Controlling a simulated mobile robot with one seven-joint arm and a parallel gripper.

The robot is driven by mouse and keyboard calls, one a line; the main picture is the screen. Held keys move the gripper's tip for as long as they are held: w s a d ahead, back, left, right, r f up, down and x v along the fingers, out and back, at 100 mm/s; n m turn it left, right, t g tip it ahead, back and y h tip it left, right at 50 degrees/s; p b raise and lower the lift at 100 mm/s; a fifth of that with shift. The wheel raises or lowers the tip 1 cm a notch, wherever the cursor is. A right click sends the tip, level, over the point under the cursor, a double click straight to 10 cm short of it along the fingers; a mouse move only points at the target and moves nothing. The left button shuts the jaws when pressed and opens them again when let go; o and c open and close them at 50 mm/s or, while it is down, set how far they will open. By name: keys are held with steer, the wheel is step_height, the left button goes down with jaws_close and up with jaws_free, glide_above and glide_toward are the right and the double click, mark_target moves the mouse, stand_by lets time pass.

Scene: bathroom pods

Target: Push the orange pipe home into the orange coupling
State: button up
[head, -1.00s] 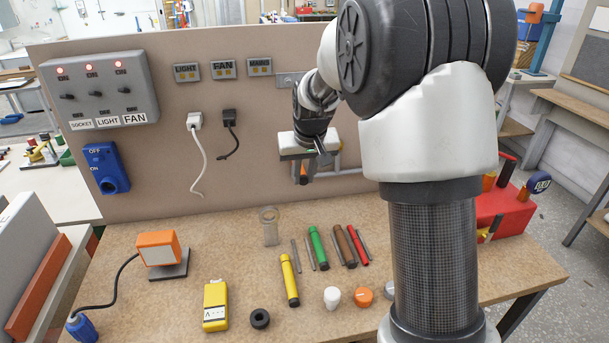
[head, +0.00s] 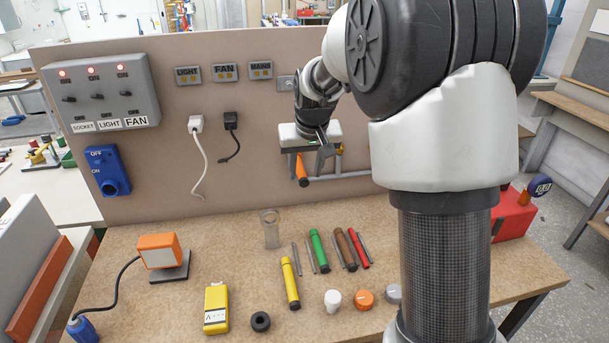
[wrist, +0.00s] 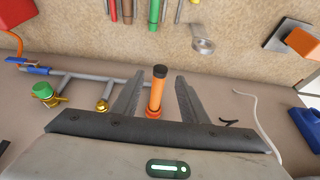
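The orange pipe (wrist: 155,92) has a black end and sticks out from the upright board in the wrist view. In the head view the pipe (head: 301,168) hangs just below my gripper. The orange coupling (wrist: 153,112) appears as a thicker orange ring at the pipe's base, partly hidden by my gripper's body. I cannot tell how deep the pipe sits in it. My gripper (wrist: 161,76) is open, with one finger on each side of the pipe and a visible gap on both sides. In the head view my gripper (head: 308,145) is close to the board.
Grey pipework (wrist: 85,78) with a green-capped brass valve (wrist: 45,92) runs beside the pipe. A white cable (wrist: 262,115) hangs on the other side. Yellow, green, brown and red tubes lie on the bench (head: 190,310) below, with an orange-headed lamp (head: 158,250) at left.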

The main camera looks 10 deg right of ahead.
steer(key=v, duration=1.4)
steer(key=shift+s, duration=0.1)
